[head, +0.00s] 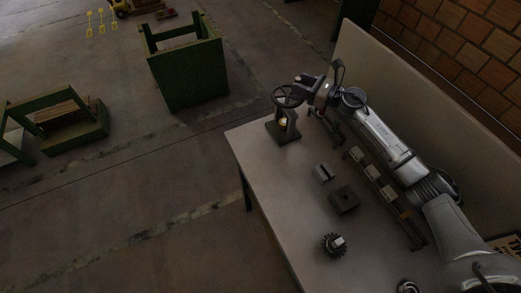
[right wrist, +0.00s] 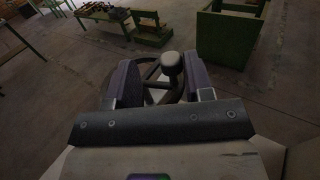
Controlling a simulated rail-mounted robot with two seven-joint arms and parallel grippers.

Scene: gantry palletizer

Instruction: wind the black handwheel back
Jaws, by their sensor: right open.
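The black handwheel (head: 289,96) sits on top of a dark stand (head: 291,131) at the table's far left corner. My right gripper (head: 305,88) reaches it from the right, level with the wheel. In the right wrist view, my right gripper (right wrist: 162,72) is open, with one finger on each side of the wheel's rounded knob (right wrist: 172,63). A gap shows between the knob and each finger. Part of the wheel rim (right wrist: 150,84) shows behind and below the knob; the rest is hidden by the gripper. My left gripper is not in view.
On the table (head: 262,158) lie a small grey block (head: 324,173), a dark square block (head: 344,199) and a gear (head: 333,245). A rail with pale blocks (head: 372,171) runs under my right arm. A raised panel (head: 415,95) closes the back. A green crate (head: 187,68) stands on the floor.

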